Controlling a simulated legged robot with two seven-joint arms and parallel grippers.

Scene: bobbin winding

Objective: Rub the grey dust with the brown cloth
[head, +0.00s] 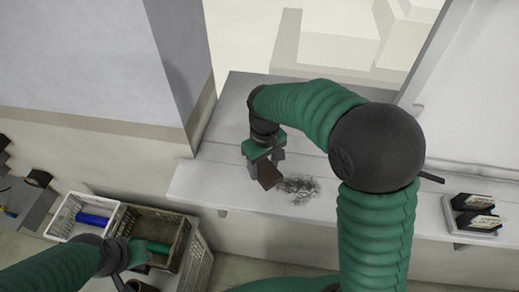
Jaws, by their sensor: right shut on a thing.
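The grey dust (300,189) is a dark, scribbly patch on the pale ledge (205,185). My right gripper (263,163) points down over the ledge, just left of the dust. It is shut on the brown cloth (268,176), which shows as a small brown piece below the jaws. The cloth's edge is at the left side of the dust; I cannot tell whether it touches the surface. My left gripper (128,268) is low at the left by the crates, and its fingers are too small and covered to read.
A dark holder (472,215) sits on the ledge at right. A grey wall block (95,60) rises at upper left.

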